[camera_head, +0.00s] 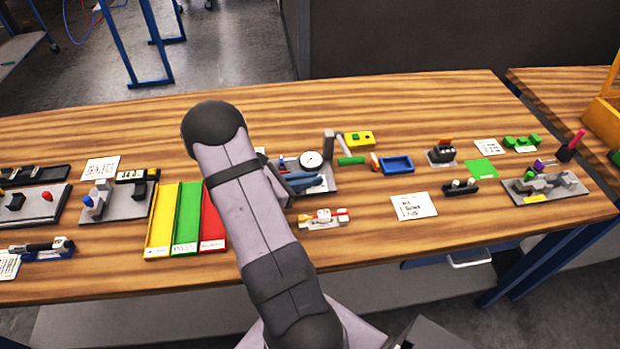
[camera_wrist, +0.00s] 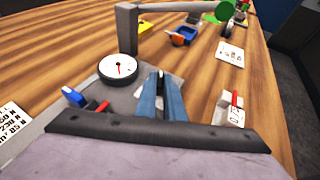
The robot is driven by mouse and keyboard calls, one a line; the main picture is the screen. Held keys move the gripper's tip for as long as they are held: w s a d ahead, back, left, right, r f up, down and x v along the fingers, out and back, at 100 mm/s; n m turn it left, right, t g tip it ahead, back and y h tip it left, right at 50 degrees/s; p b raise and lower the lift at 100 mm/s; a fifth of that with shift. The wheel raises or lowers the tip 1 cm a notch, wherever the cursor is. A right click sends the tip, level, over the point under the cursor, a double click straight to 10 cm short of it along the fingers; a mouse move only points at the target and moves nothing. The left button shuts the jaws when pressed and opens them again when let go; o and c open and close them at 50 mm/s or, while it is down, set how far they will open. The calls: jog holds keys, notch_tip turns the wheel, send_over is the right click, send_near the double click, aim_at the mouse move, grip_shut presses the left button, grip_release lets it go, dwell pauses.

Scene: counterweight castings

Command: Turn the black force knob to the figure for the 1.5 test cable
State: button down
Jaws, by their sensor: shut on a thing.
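My gripper (camera_head: 308,184) is at a grey base plate (camera_wrist: 189,83) with a white dial gauge (camera_head: 311,159). The gauge (camera_wrist: 118,68) has a red needle and stands just left of my fingers in the wrist view. My two blue fingers are close together and point down at the plate. A small dark piece (camera_wrist: 160,78), which I take as the black force knob, shows between the fingertips; the fingers hide most of it. Its figures and setting cannot be read. A blue lever (camera_wrist: 73,96) and a red part (camera_wrist: 102,107) are on the plate's left side.
A grey post with an arm (camera_wrist: 127,28) rises behind the gauge. A white block with a red pin (camera_head: 325,218) lies right of the plate. A printed card (camera_head: 414,205) lies farther right, too small to read. Yellow, green and red trays (camera_head: 162,222) stand left.

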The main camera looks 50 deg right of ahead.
jog(key=shift+s+n+t, duration=0.15)
jog(key=shift+n+t, duration=0.35)
jog(key=shift+t, duration=0.1)
jog(key=shift+h, duration=0.3)
jog(key=c, duration=1.9)
grip_release()
jog(key=shift+o, duration=0.2)
jog(key=shift+a, duration=0.1)
jog(key=b+v, duration=0.2)
jog(key=v, duration=0.4)
jog(key=shift+a+r, duration=0.35)
jog(key=shift+a, duration=0.15)
